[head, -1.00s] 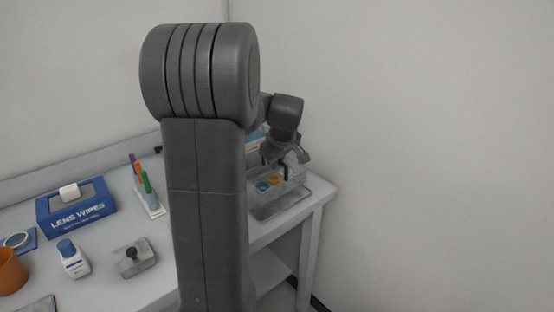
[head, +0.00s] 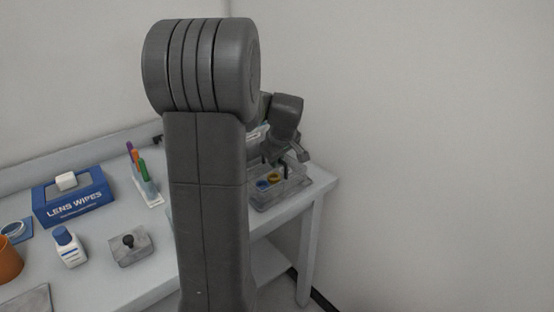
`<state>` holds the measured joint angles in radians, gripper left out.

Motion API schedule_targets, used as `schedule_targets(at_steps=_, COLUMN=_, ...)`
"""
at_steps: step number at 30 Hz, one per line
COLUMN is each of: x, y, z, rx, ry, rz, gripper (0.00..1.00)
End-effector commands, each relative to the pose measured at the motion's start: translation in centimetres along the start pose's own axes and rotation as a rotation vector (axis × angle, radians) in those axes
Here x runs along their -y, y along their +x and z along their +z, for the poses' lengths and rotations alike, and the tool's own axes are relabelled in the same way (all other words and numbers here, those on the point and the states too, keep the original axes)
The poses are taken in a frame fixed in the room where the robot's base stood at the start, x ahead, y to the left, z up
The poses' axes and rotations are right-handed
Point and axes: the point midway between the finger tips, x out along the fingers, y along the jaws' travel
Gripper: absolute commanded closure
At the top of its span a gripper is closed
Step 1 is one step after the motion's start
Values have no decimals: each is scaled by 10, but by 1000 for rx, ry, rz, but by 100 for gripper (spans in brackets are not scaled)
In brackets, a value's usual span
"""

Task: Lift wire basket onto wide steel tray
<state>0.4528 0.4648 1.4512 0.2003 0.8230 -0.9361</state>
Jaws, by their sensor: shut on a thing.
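The wire basket (head: 281,187) is at the right end of the bench, holding a blue round item (head: 263,184) and a yellow one (head: 274,177). The wide steel tray (head: 304,183) is directly beneath it, with only part of its rim showing. My gripper (head: 275,166) points down over the basket and is shut on it. The basket looks level and at or very near the tray surface; contact is too small to tell. My arm hides the basket's left side.
A rack of coloured pens (head: 144,178), a blue lens wipes box (head: 74,200), a white bottle (head: 68,247) and a grey block with a black knob (head: 131,248) stand left of my arm. The bench's right edge (head: 326,190) is close to the tray.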

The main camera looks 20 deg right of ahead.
Motion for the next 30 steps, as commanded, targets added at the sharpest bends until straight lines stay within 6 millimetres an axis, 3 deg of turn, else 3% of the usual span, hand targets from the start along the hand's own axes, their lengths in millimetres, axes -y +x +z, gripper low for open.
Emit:
schedule_targets(at_steps=26, x=2, y=11, z=4, rx=-1, ry=0, rz=1, gripper=100)
schedule_targets(at_steps=27, x=2, y=11, z=4, rx=-1, ry=0, rz=1, gripper=88)
schedule_targets(at_steps=30, x=2, y=10, z=4, rx=-1, ry=0, rz=1, gripper=68)
